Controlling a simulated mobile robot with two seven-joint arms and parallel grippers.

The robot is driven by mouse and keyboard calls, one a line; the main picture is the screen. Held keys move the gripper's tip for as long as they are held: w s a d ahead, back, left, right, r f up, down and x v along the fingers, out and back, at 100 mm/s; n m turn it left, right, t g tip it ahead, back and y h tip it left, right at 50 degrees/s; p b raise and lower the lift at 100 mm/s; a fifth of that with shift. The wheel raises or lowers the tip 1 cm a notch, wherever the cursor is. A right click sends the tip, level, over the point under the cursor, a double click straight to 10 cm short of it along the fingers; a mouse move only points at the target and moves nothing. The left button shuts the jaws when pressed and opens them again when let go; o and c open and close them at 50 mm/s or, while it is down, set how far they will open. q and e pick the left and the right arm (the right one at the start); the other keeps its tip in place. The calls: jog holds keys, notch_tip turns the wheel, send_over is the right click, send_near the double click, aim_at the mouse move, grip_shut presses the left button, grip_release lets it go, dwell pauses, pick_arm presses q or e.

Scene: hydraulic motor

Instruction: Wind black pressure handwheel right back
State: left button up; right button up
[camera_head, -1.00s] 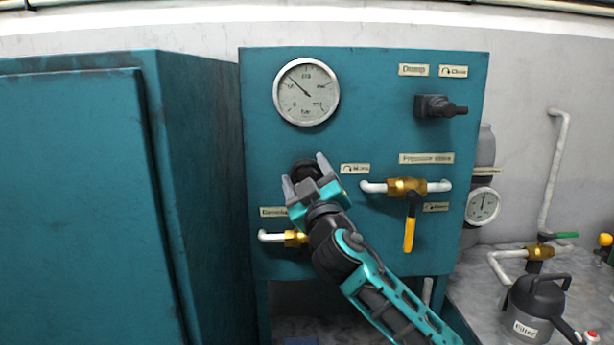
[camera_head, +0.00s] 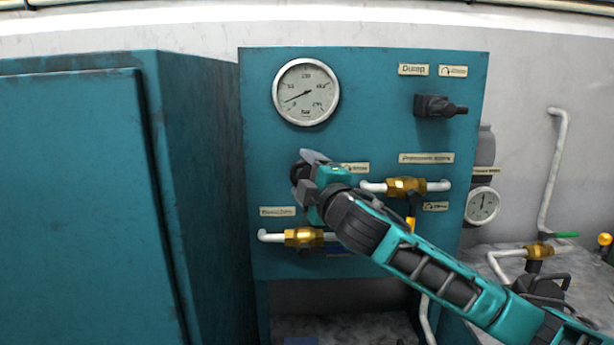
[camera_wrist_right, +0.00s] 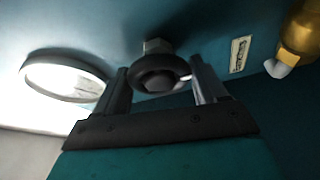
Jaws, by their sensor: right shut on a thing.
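The black pressure handwheel (camera_head: 297,172) is on the teal panel below the big gauge, mostly hidden behind my right gripper (camera_head: 304,174) in the head view. In the right wrist view the round black handwheel (camera_wrist_right: 157,74) sits between the two fingers of my right gripper (camera_wrist_right: 162,85), its stem running to the panel. The gripper is shut on it. The big pressure gauge (camera_head: 306,92) has its needle pointing to the lower left, near the low end; the gauge also shows in the right wrist view (camera_wrist_right: 65,77). My left gripper is not in view.
Right of the handwheel, a brass valve (camera_head: 405,187) with white pipe is partly behind my arm. A lower brass valve (camera_head: 304,237) is beneath the gripper. A black dump knob (camera_head: 437,106) is at upper right. A teal cabinet (camera_head: 80,200) stands at left.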

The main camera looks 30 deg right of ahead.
dwell(0.4)
jog(key=o, duration=0.9)
jog(key=shift+a, duration=0.1)
jog(key=shift+o, duration=0.4)
jog(key=s+a, duration=0.2)
jog(key=s, duration=1)
jog(key=shift+s+f, duration=0.3)
jog(key=shift+f, duration=0.1)
